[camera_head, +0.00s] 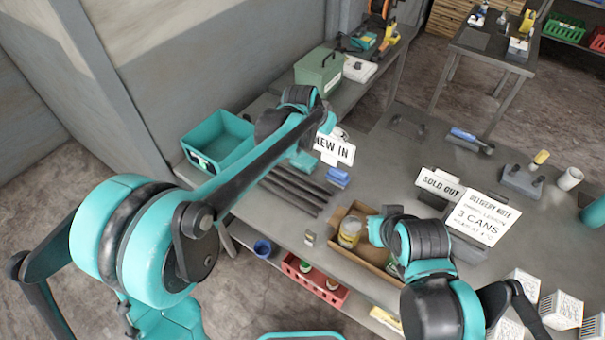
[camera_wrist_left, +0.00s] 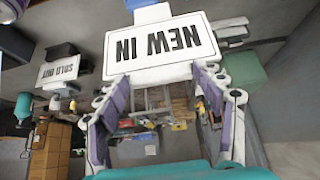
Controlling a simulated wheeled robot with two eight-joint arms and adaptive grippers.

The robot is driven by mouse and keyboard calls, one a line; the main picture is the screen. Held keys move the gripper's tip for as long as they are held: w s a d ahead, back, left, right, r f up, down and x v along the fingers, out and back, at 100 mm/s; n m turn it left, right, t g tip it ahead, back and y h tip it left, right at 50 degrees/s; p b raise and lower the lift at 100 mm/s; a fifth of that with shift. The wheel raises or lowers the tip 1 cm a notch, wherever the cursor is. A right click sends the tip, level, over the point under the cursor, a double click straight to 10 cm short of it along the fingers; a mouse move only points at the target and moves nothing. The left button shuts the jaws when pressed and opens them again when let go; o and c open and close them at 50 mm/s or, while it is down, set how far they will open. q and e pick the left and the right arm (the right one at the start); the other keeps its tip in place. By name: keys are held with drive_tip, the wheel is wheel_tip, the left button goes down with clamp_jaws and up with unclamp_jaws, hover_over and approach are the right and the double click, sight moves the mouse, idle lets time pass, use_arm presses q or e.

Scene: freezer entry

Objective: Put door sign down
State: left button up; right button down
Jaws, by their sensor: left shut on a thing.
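The white door sign (camera_head: 335,148) reads "NEW IN" in black letters. In the left wrist view the sign (camera_wrist_left: 157,48) appears upside down, with its lower edge between the fingers of my left gripper (camera_wrist_left: 163,88). In the head view my left gripper (camera_head: 306,160) is shut on the sign over the far left part of the grey table (camera_head: 385,165). I cannot tell whether the sign touches the table. My right gripper (camera_head: 383,230) is beside a cardboard box (camera_head: 372,257) holding a jar (camera_head: 350,232); its fingers are mostly hidden.
A "SOLD OUT" sign (camera_head: 440,184) and delivery note (camera_head: 482,218) stand to the right. Bare table lies right of the sign.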

use_arm(q)
drive_tip(key=s+a+f+b, duration=0.1)
drive_tip(key=a+f, duration=0.9)
drive_tip(key=a, duration=0.1)
drive_tip(key=shift+s+a+f+b, duration=0.15)
drive_tip(key=shift+a+f+b, duration=0.2)
drive_tip(key=shift+a+b, duration=0.05)
drive_tip(key=shift+f+b, duration=0.6)
drive_tip(key=shift+f, duration=0.05)
drive_tip(key=o, duration=1.5)
drive_tip(key=shift+r, duration=0.1)
drive_tip(key=shift+o, duration=0.2)
